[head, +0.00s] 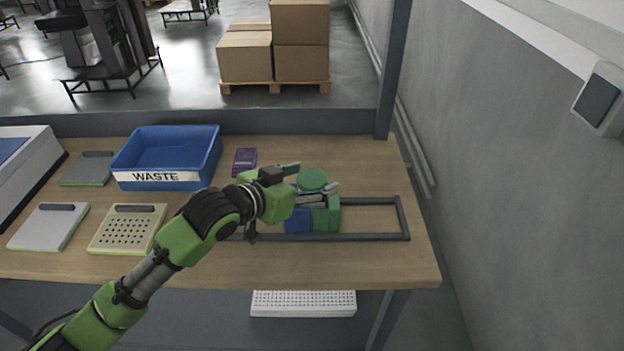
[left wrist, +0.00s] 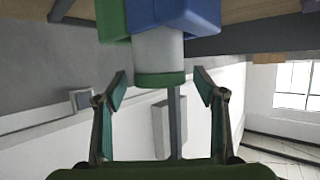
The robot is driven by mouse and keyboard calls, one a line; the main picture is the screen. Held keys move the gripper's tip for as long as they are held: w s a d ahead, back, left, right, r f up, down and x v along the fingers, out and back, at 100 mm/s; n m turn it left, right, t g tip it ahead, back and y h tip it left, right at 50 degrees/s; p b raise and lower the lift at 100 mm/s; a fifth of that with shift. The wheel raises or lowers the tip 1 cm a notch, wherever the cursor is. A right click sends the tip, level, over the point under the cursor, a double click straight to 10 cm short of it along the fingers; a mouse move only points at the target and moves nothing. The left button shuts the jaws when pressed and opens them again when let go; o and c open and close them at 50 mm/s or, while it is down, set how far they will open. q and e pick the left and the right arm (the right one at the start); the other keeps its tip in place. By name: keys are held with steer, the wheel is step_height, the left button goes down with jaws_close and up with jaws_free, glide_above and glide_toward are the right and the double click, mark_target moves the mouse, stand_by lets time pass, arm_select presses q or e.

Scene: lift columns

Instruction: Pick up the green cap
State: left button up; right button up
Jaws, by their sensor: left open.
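The green cap (head: 313,179) is a round disc on top of a white cylinder, beside blue and green blocks on the table. In the left wrist view the cap (left wrist: 160,80) shows edge-on at the end of the white cylinder (left wrist: 158,52). My left gripper (head: 315,177) is open, with one finger on each side of the cap. In the left wrist view the fingertips (left wrist: 162,74) are near the cap's level, with a gap on both sides. My right gripper is not in view.
The blue block (head: 298,221) and green block (head: 326,217) stand inside a dark rectangular frame (head: 375,237). A blue WASTE bin (head: 163,177) and a purple item (head: 245,160) are at the back. Flat panels (head: 127,228) lie left. The frame's right part is empty.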

arm_select(q)
steer(key=shift+w+d+f, duration=0.2)
steer(key=shift+w+d, duration=0.05)
steer(key=shift+w, duration=0.05)
steer(key=c, duration=1.2)
